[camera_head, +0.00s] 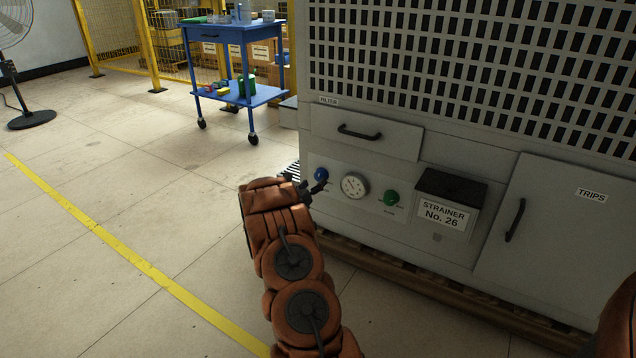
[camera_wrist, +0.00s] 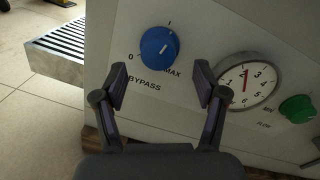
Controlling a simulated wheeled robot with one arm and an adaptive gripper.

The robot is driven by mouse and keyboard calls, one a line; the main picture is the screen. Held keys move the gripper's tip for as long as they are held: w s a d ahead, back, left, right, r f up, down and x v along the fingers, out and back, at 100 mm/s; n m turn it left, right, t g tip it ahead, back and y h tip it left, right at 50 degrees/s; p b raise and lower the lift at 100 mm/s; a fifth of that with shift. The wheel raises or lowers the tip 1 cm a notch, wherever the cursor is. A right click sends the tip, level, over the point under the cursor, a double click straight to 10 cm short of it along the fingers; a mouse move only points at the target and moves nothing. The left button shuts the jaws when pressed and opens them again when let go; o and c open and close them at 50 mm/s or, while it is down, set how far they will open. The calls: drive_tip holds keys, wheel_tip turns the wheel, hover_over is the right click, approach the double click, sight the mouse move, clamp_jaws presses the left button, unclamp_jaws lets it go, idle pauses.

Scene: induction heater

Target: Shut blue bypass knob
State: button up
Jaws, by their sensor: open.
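The blue bypass knob (camera_wrist: 159,48) is on the grey panel (camera_wrist: 205,30) in the wrist view, above a BYPASS label. Marks 0, I and MAX surround it; the white line on its face points up toward the I. It also shows small in the head view (camera_head: 321,174), just beyond my gripper (camera_head: 313,190). In the wrist view my gripper (camera_wrist: 161,84) is open and empty, its two fingertips spread below the knob on either side and apart from it.
A round gauge (camera_head: 354,185) and a green flow knob (camera_head: 391,197) are right of the bypass knob. A drawer handle (camera_head: 359,132) is above; the STRAINER box (camera_head: 450,205) is further right. A blue cart (camera_head: 240,95) stands behind on open floor.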

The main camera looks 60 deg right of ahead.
sight(318, 177)
drive_tip(key=shift+w+d+b, duration=0.2)
drive_tip(key=shift+d+b, duration=0.15)
drive_tip(key=shift+d, duration=0.75)
drive_tip(key=shift+w+d+b, duration=0.15)
drive_tip(key=shift+d+b, duration=0.15)
drive_tip(key=shift+d, duration=0.8)
drive_tip(key=c, duration=1.1)
drive_tip(key=shift+a, duration=0.15)
drive_tip(key=shift+c, duration=0.2)
drive_tip(key=shift+r+p, duration=0.15)
drive_tip(key=shift+p, duration=0.15)
